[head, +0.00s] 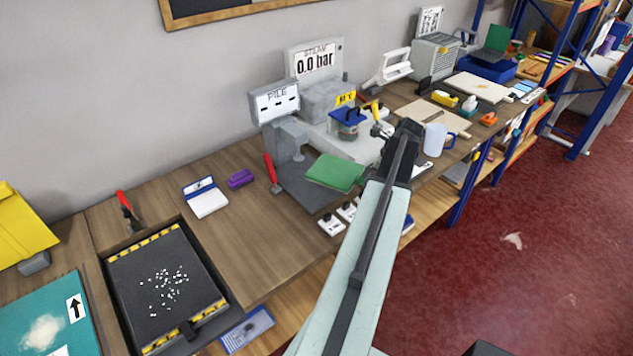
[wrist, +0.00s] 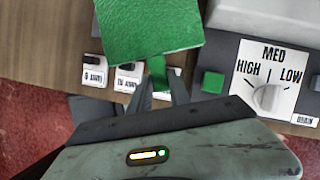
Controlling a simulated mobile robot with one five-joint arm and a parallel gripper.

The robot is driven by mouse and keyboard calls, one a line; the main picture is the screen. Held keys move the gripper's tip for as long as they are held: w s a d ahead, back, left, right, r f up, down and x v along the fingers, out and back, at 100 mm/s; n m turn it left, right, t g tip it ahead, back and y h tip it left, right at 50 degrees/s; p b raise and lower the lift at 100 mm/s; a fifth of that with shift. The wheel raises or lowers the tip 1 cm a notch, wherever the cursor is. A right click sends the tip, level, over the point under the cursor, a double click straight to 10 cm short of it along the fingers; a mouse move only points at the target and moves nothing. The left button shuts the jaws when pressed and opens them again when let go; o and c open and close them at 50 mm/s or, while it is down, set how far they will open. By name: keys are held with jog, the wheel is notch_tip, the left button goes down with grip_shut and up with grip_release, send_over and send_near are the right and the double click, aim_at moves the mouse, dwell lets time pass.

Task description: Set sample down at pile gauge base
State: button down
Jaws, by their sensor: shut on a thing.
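The green square sample (head: 335,172) has a small tab, which my gripper (wrist: 165,85) is shut on; the sample also shows at the top of the wrist view (wrist: 150,28). In the head view the fingers are mostly hidden by my arm. The pile gauge (head: 275,103) is a grey stand with a "PILE" display. Its dark flat base (head: 303,187) shows to the left of and below the sample, which overlaps its right part in the picture. I cannot tell whether the sample touches the base.
Several small labelled switches (head: 338,220) line the bench's front edge. Right of the gauge stands the steam unit (head: 315,58); its HIGH-MED-LOW dial (wrist: 268,97) is at right in the wrist view. A red-handled tool (head: 271,172) lies left of the base. A mug (head: 435,140) stands right.

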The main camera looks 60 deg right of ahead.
aim_at(349, 176)
jog(key=w+f+b, duration=0.1)
jog(key=w, duration=0.1)
jog(key=w+f+b, duration=0.1)
jog(key=w+f, duration=0.1)
jog(key=w, duration=0.1)
jog(key=w+f+b, duration=0.1)
jog(key=w, duration=0.2)
jog(key=shift+a+f, duration=0.2)
jog(key=shift+a, duration=0.1)
jog(key=shift+w, duration=0.3)
jog(key=w+f+b, duration=0.1)
jog(key=w, duration=0.1)
jog(key=w+f+b, duration=0.2)
jog(key=shift+a, duration=0.15)
jog(key=shift+s+r, duration=0.1)
jog(key=shift+r, duration=0.1)
jog(key=c, duration=1.6)
grip_release()
jog(key=shift+f, duration=0.15)
jog(key=o, duration=0.4)
